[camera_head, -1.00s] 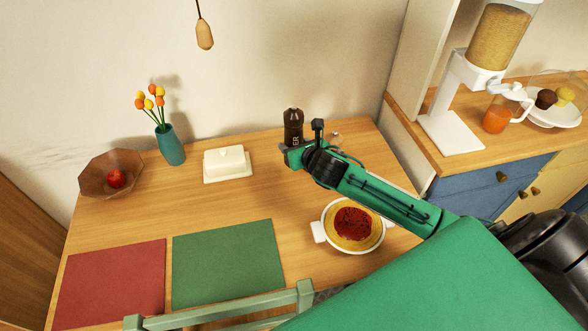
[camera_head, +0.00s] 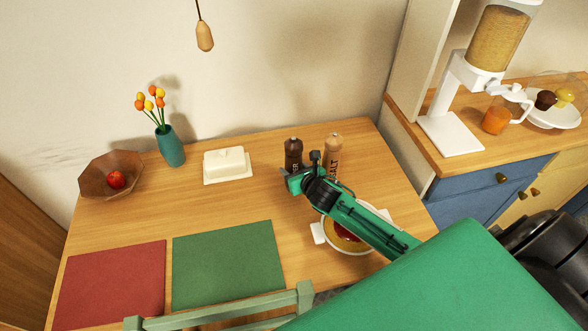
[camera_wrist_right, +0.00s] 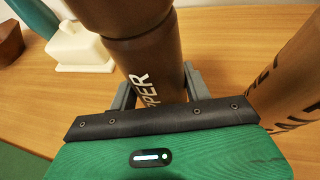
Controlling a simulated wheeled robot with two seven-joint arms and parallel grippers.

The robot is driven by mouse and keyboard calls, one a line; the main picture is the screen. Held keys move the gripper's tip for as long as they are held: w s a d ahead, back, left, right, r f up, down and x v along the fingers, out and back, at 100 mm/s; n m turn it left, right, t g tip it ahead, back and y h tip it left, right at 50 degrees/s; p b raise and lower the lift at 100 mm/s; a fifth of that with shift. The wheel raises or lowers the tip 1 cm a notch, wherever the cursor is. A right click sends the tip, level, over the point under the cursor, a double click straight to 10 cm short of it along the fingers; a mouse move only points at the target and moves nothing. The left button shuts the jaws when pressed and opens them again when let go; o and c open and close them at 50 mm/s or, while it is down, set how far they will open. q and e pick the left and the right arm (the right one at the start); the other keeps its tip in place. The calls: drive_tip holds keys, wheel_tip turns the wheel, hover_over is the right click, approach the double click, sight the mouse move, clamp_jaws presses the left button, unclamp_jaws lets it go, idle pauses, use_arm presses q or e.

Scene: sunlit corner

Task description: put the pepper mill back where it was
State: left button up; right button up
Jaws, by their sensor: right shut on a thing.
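The dark brown pepper mill (camera_head: 293,152) is upright near the back right of the table, just left of the light wooden salt mill (camera_head: 333,152). My right gripper (camera_head: 299,178) is shut on the pepper mill's lower body. In the right wrist view the gripper's fingers (camera_wrist_right: 157,90) lie on both sides of the pepper mill (camera_wrist_right: 150,55), and the salt mill (camera_wrist_right: 290,75) stands close by on the right, apart from it. The pepper mill's base is hidden, so I cannot tell whether it touches the table. My left gripper is not in view.
A white butter dish (camera_head: 228,166) stands left of the mills. A white pot (camera_head: 345,247) with food is partly behind my right arm. A teal vase (camera_head: 171,147), a wooden bowl (camera_head: 97,178) and red and green mats (camera_head: 228,265) are farther left. Bare table lies between.

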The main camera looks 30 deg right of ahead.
drive_tip(key=o, duration=1.2)
drive_tip(key=shift+f, duration=0.1)
drive_tip(key=shift+c, duration=0.2)
drive_tip(key=shift+s+r, duration=0.15)
drive_tip(key=shift+r, duration=0.05)
drive_tip(key=v, duration=1.1)
drive_tip(key=shift+s+r+b, duration=0.15)
drive_tip(key=shift+s+b, duration=0.15)
drive_tip(key=shift+b, duration=0.1)
drive_tip(key=shift+s, duration=0.1)
